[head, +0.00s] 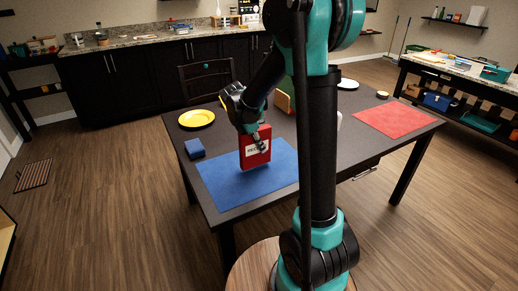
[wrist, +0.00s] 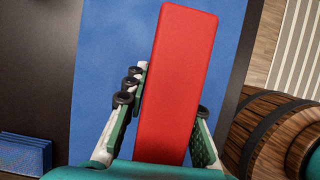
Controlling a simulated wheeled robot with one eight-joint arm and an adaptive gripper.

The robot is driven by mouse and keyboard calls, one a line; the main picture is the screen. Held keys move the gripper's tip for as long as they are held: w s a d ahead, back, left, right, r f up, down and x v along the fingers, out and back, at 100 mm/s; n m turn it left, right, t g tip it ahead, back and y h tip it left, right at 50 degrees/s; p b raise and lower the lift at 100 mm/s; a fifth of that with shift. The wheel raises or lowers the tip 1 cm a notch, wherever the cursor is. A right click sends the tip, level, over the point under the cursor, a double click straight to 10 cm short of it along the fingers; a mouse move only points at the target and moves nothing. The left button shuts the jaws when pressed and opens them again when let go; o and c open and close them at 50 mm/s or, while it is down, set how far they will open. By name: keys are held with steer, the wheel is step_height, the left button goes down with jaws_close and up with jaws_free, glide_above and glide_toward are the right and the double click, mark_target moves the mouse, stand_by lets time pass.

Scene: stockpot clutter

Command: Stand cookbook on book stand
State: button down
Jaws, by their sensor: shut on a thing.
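The red cookbook (head: 247,160), with a pale label on its cover, is upright over the blue mat (head: 225,187) on the dark table. It is a long red block in the wrist view (wrist: 180,60). My gripper (head: 260,140) is shut on it, with a finger on each side in the wrist view (wrist: 165,118). I cannot tell whether the book's lower edge touches the mat. A tan wooden piece that looks like the book stand (head: 285,102) stands behind my arm near the table's far side, partly hidden by the arm.
A small blue block (head: 195,148) lies left of the mat, with a yellow plate (head: 196,118) behind it. A red mat (head: 395,120) and a white plate (head: 348,84) are on the right half. A dark chair (head: 207,76) stands at the far edge.

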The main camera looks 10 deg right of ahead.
steer(key=shift+f, duration=0.8)
steer(key=shift+f, duration=0.1)
steer(key=c, duration=1.3)
jaws_free()
steer(key=shift+o, duration=0.2)
